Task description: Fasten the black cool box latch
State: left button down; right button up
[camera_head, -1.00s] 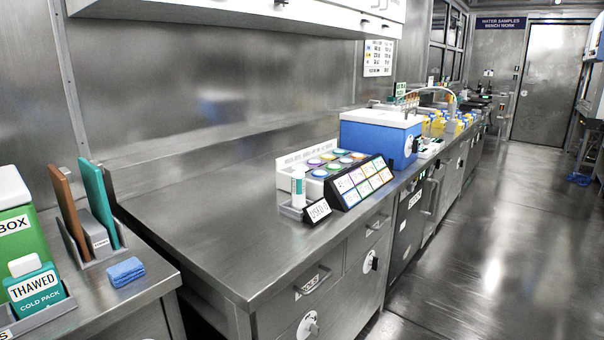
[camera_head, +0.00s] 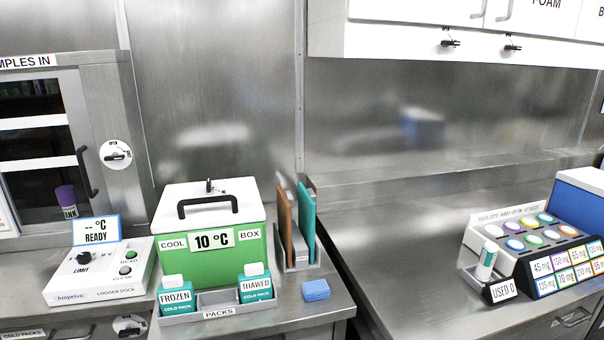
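The cool box (camera_head: 211,228) stands on the left bench. Its body is green, its lid (camera_head: 233,190) is white and looks closed, and its front sign reads 10 °C. A black carry handle (camera_head: 207,204) lies across the front of the lid. A small black latch (camera_head: 209,186) sticks up at the back middle of the lid. From here I cannot tell if it is fastened. Neither of my grippers is in view.
A packs tray (camera_head: 218,312) with frozen (camera_head: 175,297) and thawed (camera_head: 255,284) cold packs stands close in front of the box. A logger dock (camera_head: 98,270) is left of it; a rack with upright boards (camera_head: 305,226) and a blue sponge (camera_head: 316,290) are right. The middle bench is largely clear.

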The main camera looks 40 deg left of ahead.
aim_at(209, 191)
jog(key=u, duration=1.7)
jog(key=i+j, duration=0.25)
jog(key=j+u, duration=0.05)
jog(key=j, duration=0.05)
